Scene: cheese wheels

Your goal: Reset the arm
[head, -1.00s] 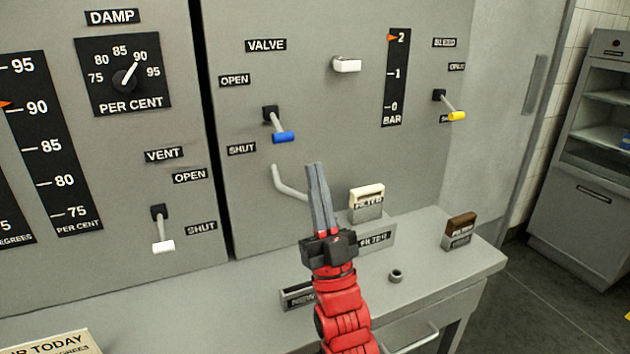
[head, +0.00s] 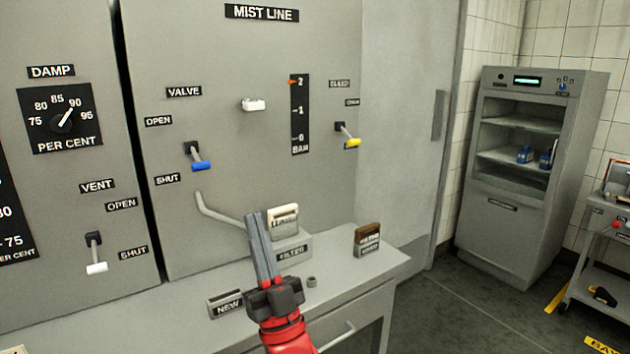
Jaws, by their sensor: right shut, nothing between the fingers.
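My right gripper (head: 264,248) is at the lower middle of the head view, on its red arm. Its two grey fingers are together, point up and hold nothing. It shows in front of the grey bench and the lower part of the panel. My left gripper is out of view.
The panel has a blue-handled lever (head: 201,165), a yellow-handled lever (head: 352,142) and a white-handled lever (head: 96,268). A grey cabinet (head: 500,225) and a cart (head: 606,252) stand right, beyond open floor.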

